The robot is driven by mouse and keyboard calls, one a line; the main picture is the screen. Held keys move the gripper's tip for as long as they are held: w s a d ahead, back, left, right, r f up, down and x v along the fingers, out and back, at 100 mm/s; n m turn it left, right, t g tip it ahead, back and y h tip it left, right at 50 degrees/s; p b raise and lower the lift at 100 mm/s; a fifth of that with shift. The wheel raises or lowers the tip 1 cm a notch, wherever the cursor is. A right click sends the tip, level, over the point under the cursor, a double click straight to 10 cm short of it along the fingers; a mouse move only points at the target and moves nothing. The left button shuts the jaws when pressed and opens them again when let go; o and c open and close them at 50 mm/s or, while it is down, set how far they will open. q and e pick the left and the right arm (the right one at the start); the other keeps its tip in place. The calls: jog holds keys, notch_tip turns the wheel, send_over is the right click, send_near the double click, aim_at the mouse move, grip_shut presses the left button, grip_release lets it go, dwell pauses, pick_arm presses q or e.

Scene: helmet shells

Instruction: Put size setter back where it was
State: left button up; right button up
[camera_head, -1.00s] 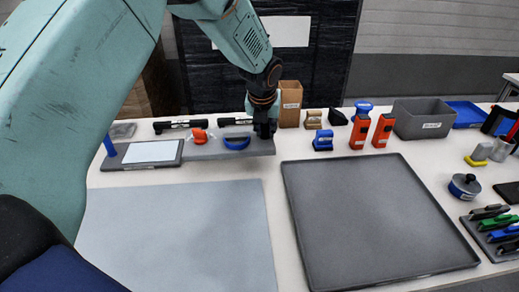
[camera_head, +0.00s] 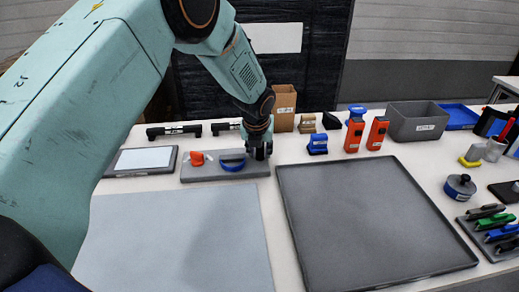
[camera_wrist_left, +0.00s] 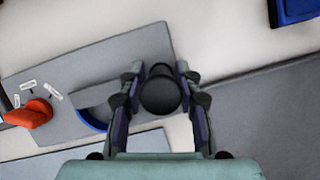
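The size setter looks to be the flat grey board (camera_head: 212,172) with an orange piece (camera_head: 197,158) and a blue curved piece (camera_head: 232,161) on it; no label names it. It is behind the pale mat, right of the tablet-like panel. My left gripper (camera_head: 260,150) is over the board's right end, pointing down. In the left wrist view the fingers close on both sides of a dark round knob (camera_wrist_left: 160,92) at that end. The board (camera_wrist_left: 75,75) and the orange piece (camera_wrist_left: 30,114) also show there. Whether the board rests on the table cannot be told. My right gripper is not in view.
The pale mat (camera_head: 175,240) and a large dark tray (camera_head: 370,220) lie in front. The panel (camera_head: 143,160) is close at left. Black bars (camera_head: 173,131) lie behind. A cardboard box (camera_head: 284,108), blue and orange blocks and a grey bin (camera_head: 418,121) stand further right.

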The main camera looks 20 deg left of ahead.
pick_arm(q)
jog(key=shift+o, duration=0.7)
jog(key=shift+w+d, duration=0.1)
jog(key=shift+d, duration=0.05)
jog(key=shift+r, duration=0.15)
jog(key=p+v, duration=0.2)
jog(key=v, duration=1)
jog(key=shift+p, duration=0.35)
